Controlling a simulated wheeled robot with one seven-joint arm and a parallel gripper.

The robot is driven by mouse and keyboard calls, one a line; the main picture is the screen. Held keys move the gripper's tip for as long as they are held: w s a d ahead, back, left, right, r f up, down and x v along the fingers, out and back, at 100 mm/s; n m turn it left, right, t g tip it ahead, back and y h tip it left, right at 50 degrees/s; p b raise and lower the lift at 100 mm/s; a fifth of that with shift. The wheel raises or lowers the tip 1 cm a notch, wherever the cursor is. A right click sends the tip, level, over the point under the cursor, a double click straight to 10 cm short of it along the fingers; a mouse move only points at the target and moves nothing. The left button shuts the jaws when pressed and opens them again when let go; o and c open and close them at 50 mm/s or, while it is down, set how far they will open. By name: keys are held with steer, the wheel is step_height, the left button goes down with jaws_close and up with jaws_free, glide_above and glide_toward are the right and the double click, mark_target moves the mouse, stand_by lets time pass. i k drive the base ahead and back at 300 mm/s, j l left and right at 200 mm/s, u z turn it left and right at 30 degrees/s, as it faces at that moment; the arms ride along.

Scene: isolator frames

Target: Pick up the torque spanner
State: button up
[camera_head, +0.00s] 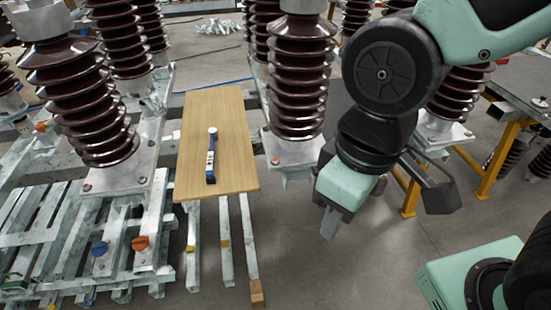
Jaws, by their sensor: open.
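The torque spanner (211,163) lies on a light wooden board (230,115) between the brown insulators. It has a pale round head at the far end and a blue and white body, with its dark end towards me. My gripper (330,222) hangs to the right of the board, apart from the spanner and pointing down. It is open and I see nothing held in it. The finger gap is hard to make out from this angle.
Tall ribbed brown insulators stand left (82,100) and right (298,75) of the board on metal frames. A slatted metal frame (60,225) fills the lower left. A table with yellow legs (495,160) stands at the right. Bare floor (320,275) shows in front.

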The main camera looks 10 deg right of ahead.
mark_target(210, 178)
steer(key=i+j+u, duration=0.1)
steer(key=i+u, duration=0.4)
steer(key=u, duration=0.25)
steer(key=i+u, duration=0.35)
steer(key=k, duration=0.1)
